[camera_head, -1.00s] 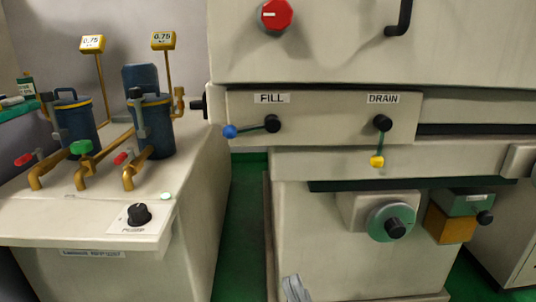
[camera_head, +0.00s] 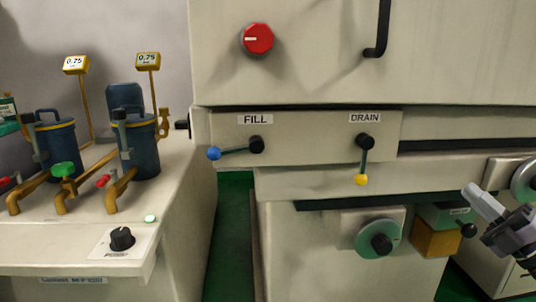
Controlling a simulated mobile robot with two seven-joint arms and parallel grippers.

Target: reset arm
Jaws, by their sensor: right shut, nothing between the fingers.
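My right gripper (camera_head: 481,202) is at the right edge of the head view, its pale fingers pointing up and left. It is shut and empty. Part of the arm is cut off by the frame edge. My left gripper is not in view.
The machine carries a FILL lever (camera_head: 234,149) with a blue knob, a DRAIN lever (camera_head: 363,160) with a yellow knob, a red dial (camera_head: 257,39) and a green handwheel (camera_head: 380,240). Blue filter canisters (camera_head: 57,146) stand on the left unit. Green floor (camera_head: 232,240) shows between.

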